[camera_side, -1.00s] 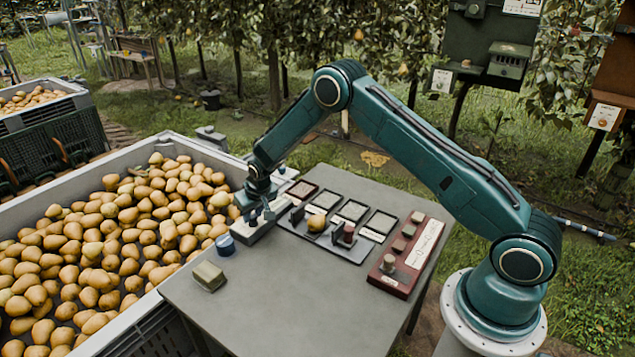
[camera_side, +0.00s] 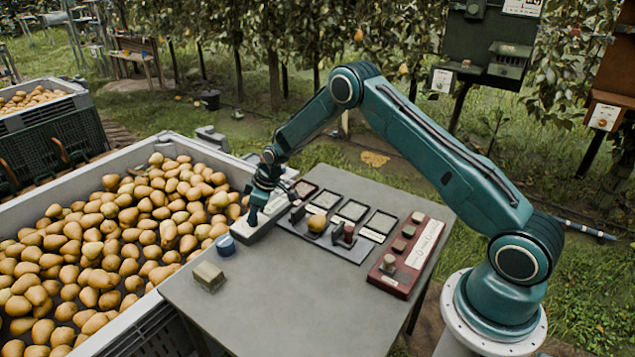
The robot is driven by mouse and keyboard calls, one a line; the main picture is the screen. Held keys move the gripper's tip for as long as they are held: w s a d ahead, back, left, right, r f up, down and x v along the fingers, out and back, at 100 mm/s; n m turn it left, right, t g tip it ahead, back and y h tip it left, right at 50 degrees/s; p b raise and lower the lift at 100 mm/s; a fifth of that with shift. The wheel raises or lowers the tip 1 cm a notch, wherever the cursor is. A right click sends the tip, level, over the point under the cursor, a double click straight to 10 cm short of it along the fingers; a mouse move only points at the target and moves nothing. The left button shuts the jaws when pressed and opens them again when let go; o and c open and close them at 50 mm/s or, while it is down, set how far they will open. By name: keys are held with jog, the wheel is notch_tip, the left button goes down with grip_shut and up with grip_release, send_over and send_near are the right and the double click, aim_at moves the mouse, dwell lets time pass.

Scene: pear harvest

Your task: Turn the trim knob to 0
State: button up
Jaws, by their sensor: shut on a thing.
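A long light-grey control box (camera_side: 247,236) lies along the left edge of the grey table. My gripper (camera_side: 254,213) points down at this box, near its front half. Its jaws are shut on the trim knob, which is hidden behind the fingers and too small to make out. The knob's pointer and any scale marks cannot be read from this view.
A blue cap (camera_side: 225,245) and a pale block (camera_side: 209,276) stand on the table near the box. A dark tray rack (camera_side: 345,245) holds a yellow pear. A red panel (camera_side: 393,283) lies right. A large pear bin (camera_side: 105,333) adjoins the table's left.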

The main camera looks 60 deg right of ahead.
jog(key=shift+w+d+n+g+y, duration=0.1)
jog(key=shift+n+g+y, duration=0.3)
jog(key=shift+n, duration=0.9)
jog(key=o, duration=1)
jog(key=shift+r, duration=0.1)
jog(key=v, duration=1.3)
jog(key=shift+d+r, duration=0.2)
jog(key=shift+r, duration=0.1)
jog(key=shift+r, duration=0.1)
